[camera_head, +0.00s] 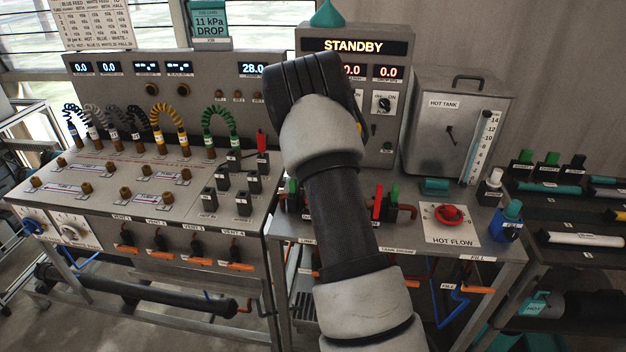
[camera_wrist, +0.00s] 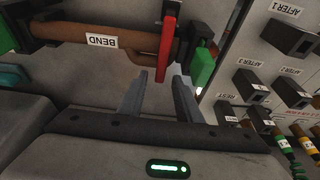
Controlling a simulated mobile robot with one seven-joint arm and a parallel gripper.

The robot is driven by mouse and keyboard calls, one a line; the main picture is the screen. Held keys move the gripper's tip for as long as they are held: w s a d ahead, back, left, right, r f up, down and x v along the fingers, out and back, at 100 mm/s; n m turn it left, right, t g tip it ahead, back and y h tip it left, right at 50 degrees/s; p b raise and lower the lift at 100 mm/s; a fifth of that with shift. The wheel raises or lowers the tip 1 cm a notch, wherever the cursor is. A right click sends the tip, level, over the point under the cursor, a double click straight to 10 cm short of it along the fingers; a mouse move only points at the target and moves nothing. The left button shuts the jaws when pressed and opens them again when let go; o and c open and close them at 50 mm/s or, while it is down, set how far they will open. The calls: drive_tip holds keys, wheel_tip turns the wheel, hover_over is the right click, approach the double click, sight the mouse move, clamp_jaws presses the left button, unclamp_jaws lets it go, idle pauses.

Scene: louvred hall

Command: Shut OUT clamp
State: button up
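My gripper's two grey fingers (camera_wrist: 158,98) are apart, with nothing between their tips. A green block (camera_wrist: 203,66) is beside the lever. At the pipe's other end are another red lever (camera_head: 377,201) and green part (camera_head: 393,195), right of my arm in the head view. No OUT label is readable, so I cannot tell which clamp is OUT. My arm hides the pipe's middle and the fingers in the head view.
Black sockets labelled AFTER and REST (camera_wrist: 252,85) stand close to the right of the fingers in the wrist view. The display (camera_head: 354,47) reads STANDBY.

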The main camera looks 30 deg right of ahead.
drive_tip(key=p+v, duration=0.4)
drive_tip(key=v, duration=0.6)
drive_tip(key=shift+s+r, duration=0.2)
drive_tip(key=shift+r, duration=0.15)
